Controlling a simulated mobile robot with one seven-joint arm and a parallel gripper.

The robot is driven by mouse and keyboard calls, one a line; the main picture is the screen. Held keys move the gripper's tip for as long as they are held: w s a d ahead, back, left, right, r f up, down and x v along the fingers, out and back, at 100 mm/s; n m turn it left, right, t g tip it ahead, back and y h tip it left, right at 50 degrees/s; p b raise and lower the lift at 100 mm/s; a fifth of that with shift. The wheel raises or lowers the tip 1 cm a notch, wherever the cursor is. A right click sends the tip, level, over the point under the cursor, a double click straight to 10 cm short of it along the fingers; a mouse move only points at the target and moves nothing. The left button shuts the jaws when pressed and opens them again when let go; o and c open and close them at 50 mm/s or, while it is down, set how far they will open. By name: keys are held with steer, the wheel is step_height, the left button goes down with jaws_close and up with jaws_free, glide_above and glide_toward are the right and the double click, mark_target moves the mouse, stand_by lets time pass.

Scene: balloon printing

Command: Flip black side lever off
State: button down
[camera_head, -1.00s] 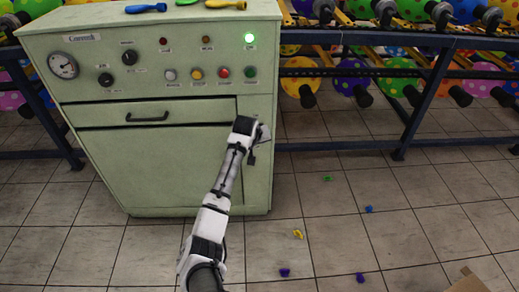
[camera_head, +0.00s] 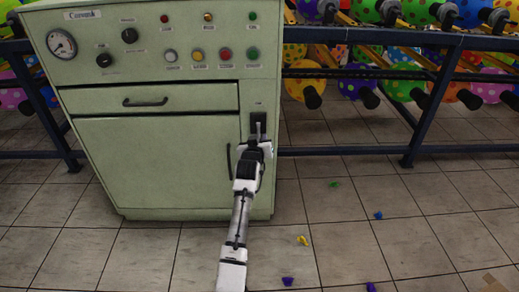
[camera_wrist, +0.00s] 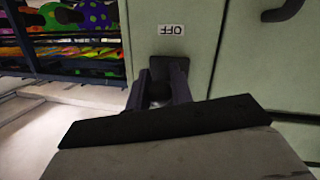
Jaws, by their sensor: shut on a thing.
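The green control cabinet (camera_head: 150,165) stands in front of me. The black side lever's black mount (camera_head: 258,122) shows on the narrow strip at the cabinet's right front, just above my gripper (camera_head: 257,145). In the wrist view, my gripper (camera_wrist: 167,75) has its two dark fingers around the lever (camera_wrist: 158,90), at the lower part of the black mount. The lever is mostly hidden by the fingers. An upside-down "OFF" label (camera_wrist: 172,29) is beside the mount. The green lamp (camera_head: 252,16) at the cabinet's upper right looks unlit.
A drawer handle (camera_head: 145,102) and a tall door handle (camera_head: 229,160) are left of the lever. A blue rack (camera_head: 408,150) with balloons stands to the right. Small coloured pieces, such as a yellow one (camera_head: 303,240), lie on the tiled floor.

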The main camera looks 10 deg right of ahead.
steer(key=t+b, duration=0.1)
steer(key=b, duration=0.1)
steer(key=f+t+h+b, duration=0.1)
steer(key=b, duration=0.2)
steer(key=shift+w+f, duration=0.2)
steer(key=shift+w, duration=0.2)
steer(key=shift+r+m+t+b, duration=0.1)
steer(key=shift+m+t+b, duration=0.2)
steer(key=c, duration=1.2)
jaws_free()
steer(key=shift+c, duration=0.2)
